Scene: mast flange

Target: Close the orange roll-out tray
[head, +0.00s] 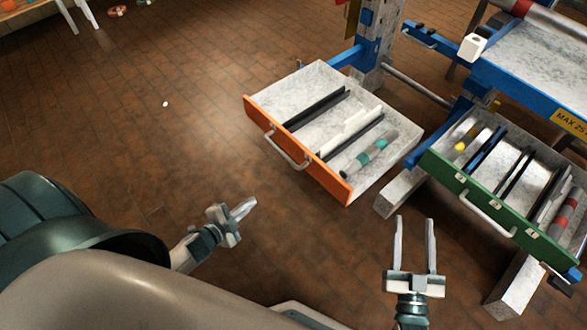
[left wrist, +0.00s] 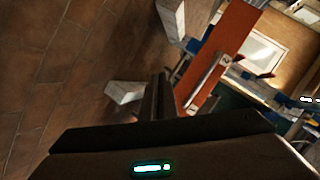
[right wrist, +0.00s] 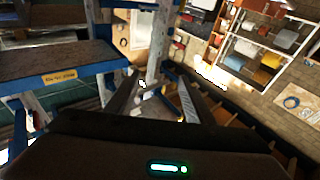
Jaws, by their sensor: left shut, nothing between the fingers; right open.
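The orange roll-out tray (head: 320,174) stands pulled out from the blue frame in the head view, with a silver bar handle (head: 287,150) on its orange front. It holds dark bars, a white piece and a grey cylinder with teal bands. In the left wrist view the orange front (left wrist: 225,45) shows beyond my fingers. My left gripper (head: 243,209) is shut and empty, left of and nearer than the tray, apart from its handle. My right gripper (head: 414,222) is open and empty, between the orange tray and the green tray, touching neither.
A green-fronted tray (head: 480,200) with a silver handle is also pulled out at the right. A blue-edged bench top (head: 530,85) with a white block (head: 472,46) is above it. Pale feet (head: 400,190) stick out below. The brick floor (head: 150,130) at the left is mostly clear.

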